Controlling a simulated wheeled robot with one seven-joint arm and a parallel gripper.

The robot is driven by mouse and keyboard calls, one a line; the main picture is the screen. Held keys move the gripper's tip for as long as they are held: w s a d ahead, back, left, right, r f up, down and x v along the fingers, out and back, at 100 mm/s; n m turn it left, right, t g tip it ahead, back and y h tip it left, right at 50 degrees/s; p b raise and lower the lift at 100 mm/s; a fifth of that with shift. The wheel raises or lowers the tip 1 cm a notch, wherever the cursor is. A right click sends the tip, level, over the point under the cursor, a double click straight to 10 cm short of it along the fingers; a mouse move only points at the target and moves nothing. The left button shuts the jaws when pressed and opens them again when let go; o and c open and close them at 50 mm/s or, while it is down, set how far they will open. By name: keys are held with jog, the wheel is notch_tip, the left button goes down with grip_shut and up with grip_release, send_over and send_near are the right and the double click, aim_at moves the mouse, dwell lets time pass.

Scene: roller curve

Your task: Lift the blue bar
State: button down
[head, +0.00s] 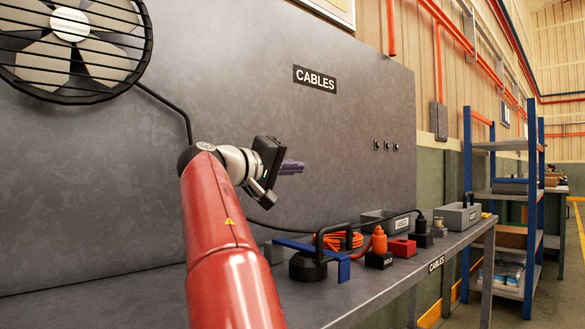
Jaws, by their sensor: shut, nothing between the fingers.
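The blue bar (296,246) lies on the grey workbench. It runs from beside a grey block toward the bench's front edge, where a blue upright end (344,268) shows. A black round base with a black handle (308,268) stands right by it and hides part of it; I cannot tell whether they touch. My gripper (291,167) is in the air above and behind the bar, well apart from it, in front of the grey back panel. Its fingers are shut and empty.
Orange coiled cable (338,241), an orange plug on a black block (379,245), a red block (402,247) and grey bins (458,216) crowd the bench to the right. A fan (72,40) hangs upper left. The left bench is clear.

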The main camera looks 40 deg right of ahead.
jog(key=c, duration=1.5)
grip_release()
jog(key=shift+o, duration=0.2)
jog(key=shift+a, duration=0.1)
jog(key=a, duration=0.7)
jog(key=shift+s+a+b, duration=0.3)
jog(key=shift+b, duration=0.15)
